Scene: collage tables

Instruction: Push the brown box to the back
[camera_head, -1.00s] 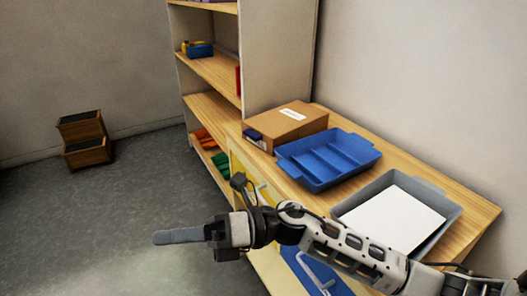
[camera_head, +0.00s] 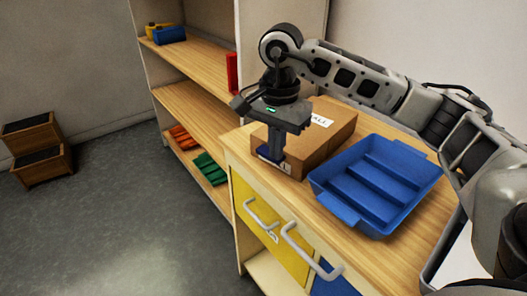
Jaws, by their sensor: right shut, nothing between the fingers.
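The brown box (camera_head: 325,139) is a closed cardboard box with a white label on top. It lies on the wooden cabinet top (camera_head: 240,146), beside the shelf unit. My right gripper (camera_head: 272,161) points down at the box's front left face, shut and empty. Its fingers hide part of that face, and I cannot tell whether they touch it. A small blue patch and a white label show low on that face beside the fingers. My left gripper is not in view.
A blue divided tray (camera_head: 375,185) stands right of the box on the same top. A yellow drawer (camera_head: 270,232) with a metal handle is below. The shelf unit (camera_head: 190,94) holds red, green and blue things. Wooden crates (camera_head: 38,155) stand on the floor at left.

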